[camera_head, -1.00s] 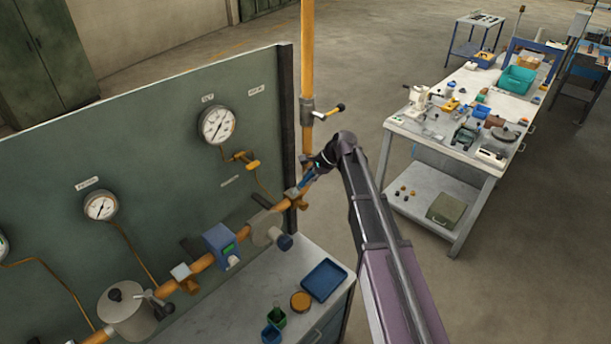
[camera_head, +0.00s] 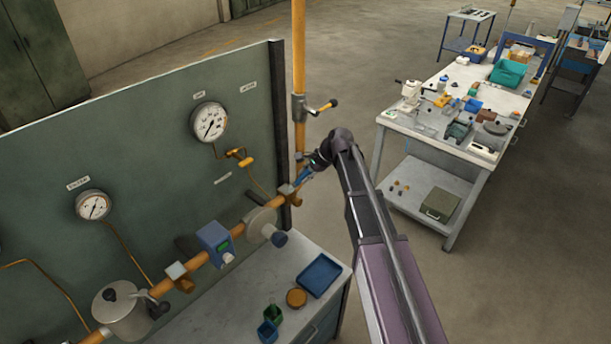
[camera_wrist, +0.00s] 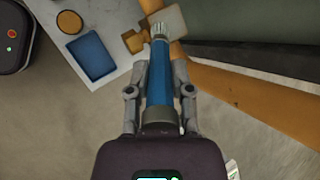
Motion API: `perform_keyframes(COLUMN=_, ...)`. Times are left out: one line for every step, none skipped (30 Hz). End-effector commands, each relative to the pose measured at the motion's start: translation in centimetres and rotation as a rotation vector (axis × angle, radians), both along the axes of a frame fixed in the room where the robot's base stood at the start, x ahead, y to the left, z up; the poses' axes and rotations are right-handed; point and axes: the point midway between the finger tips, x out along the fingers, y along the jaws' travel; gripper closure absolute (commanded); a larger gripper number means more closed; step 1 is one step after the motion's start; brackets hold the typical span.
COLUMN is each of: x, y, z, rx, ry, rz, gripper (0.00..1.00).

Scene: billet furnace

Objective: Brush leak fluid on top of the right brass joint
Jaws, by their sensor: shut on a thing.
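My gripper (camera_wrist: 160,92) is shut on a brush with a blue handle (camera_wrist: 160,75). The brush's pale bristle tip (camera_wrist: 159,30) points away from my wrist. The right brass joint (camera_head: 295,199) is a brass block on the orange pipe, near the right edge of the green panel. Its brass (camera_wrist: 133,41) also shows in the wrist view, beside a pale square plate (camera_wrist: 172,20). The bristles overlap the plate's edge in the wrist view; I cannot tell whether they touch it. In the head view my gripper (camera_head: 304,178) is just above and right of the joint.
A similar left joint (camera_head: 184,283) sits further along the pipe. A blue tray (camera_head: 319,277), a round amber dish (camera_head: 297,298) and small cups (camera_head: 268,330) stand on the bench below. A vertical pipe (camera_head: 299,60) with a valve handle (camera_head: 326,106) rises close behind my gripper.

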Motion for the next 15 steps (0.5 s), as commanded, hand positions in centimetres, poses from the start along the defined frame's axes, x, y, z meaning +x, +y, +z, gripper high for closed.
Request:
perform_keyframes(x=0.2, y=0.2, z=0.0, rx=0.0, ry=0.0, rz=0.0, gripper=1.0)
perform_keyframes(x=0.3, y=0.3, z=0.0, rx=0.0, ry=0.0, rz=0.0, gripper=1.0)
perform_keyframes(x=0.4, y=0.4, z=0.0, rx=0.0, ry=-0.001, rz=0.001, gripper=1.0)
perform_keyframes(x=0.5, y=0.5, z=0.0, rx=0.0, ry=-0.001, rz=0.001, gripper=1.0)
perform_keyframes(x=0.7, y=0.7, z=0.0, rx=0.0, ry=-0.001, rz=0.001, gripper=1.0)
perform_keyframes(x=0.8, y=0.9, z=0.0, rx=0.0, ry=-0.001, rz=0.001, gripper=1.0)
perform_keyframes(x=1.0, y=1.0, z=0.0, rx=0.0, ry=0.0, rz=0.0, gripper=1.0)
perform_keyframes(x=1.1, y=1.2, z=-0.1, rx=0.0, ry=0.0, rz=0.0, gripper=1.0)
perform_keyframes(x=1.2, y=1.4, z=-0.1, rx=0.0, ry=0.0, rz=0.0, gripper=1.0)
perform_keyframes(x=1.4, y=1.5, z=-0.1, rx=0.0, ry=0.0, rz=0.0, gripper=1.0)
perform_keyframes(x=1.5, y=1.6, z=-0.1, rx=0.0, ry=0.0, rz=0.0, gripper=1.0)
perform_keyframes(x=1.6, y=1.9, z=-0.1, rx=0.0, ry=0.0, rz=0.0, gripper=1.0)
perform_keyframes(x=1.8, y=2.0, z=-0.1, rx=0.0, ry=0.0, rz=0.0, gripper=1.0)
perform_keyframes(x=1.9, y=2.2, z=-0.1, rx=0.0, ry=0.0, rz=0.0, gripper=1.0)
perform_keyframes(x=2.0, y=2.4, z=-0.1, rx=-0.001, ry=0.001, rz=0.0, gripper=1.0)
